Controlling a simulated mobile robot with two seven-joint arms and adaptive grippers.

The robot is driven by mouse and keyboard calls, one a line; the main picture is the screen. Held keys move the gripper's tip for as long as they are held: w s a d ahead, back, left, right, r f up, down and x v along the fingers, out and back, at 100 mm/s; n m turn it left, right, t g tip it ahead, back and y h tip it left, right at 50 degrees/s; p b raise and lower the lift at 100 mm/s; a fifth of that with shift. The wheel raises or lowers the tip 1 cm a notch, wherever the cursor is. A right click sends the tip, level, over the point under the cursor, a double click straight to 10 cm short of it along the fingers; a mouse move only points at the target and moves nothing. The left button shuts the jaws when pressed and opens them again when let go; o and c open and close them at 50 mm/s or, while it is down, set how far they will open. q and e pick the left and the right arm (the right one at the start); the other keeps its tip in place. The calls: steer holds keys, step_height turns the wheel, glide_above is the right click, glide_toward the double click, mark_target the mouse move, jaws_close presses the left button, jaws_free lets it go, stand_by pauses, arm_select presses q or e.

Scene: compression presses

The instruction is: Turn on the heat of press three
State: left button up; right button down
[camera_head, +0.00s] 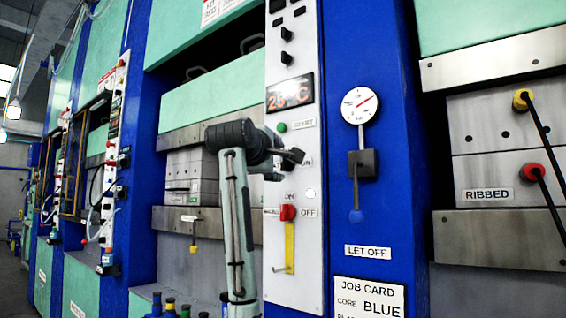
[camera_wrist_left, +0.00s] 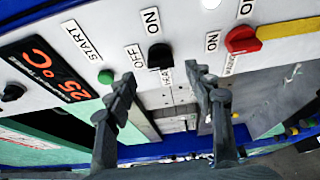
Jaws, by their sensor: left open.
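A tall white control panel (camera_head: 293,250) on a blue post carries a red temperature display (camera_head: 290,93) reading about 25 °C. In the left wrist view a black switch (camera_wrist_left: 160,56) sits between ON and OFF labels. A label below it is partly covered and seems to read HEAT. In the left wrist view the open fingers (camera_wrist_left: 162,82) lie either side of the switch's line; contact cannot be told. My right gripper is out of view.
A red switch (camera_head: 288,212) with a yellow strip sits lower on the panel and shows beside the fingers in the wrist view (camera_wrist_left: 242,40). Presses stand on both sides.

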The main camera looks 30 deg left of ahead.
mark_target(283, 163)
arm_select(q)
steer(key=x, duration=0.3)
steer(key=shift+w+a+p, duration=0.15)
steer(key=shift+w+p, duration=0.15)
steer(key=shift+w, duration=0.05)
steer(key=shift+w+a, duration=0.1)
steer(key=shift+w, duration=0.25)
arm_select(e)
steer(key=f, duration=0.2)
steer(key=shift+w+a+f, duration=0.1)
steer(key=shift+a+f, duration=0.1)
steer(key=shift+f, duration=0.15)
arm_select(q)
steer(key=shift+c, duration=0.5)
steer(key=c, duration=1)
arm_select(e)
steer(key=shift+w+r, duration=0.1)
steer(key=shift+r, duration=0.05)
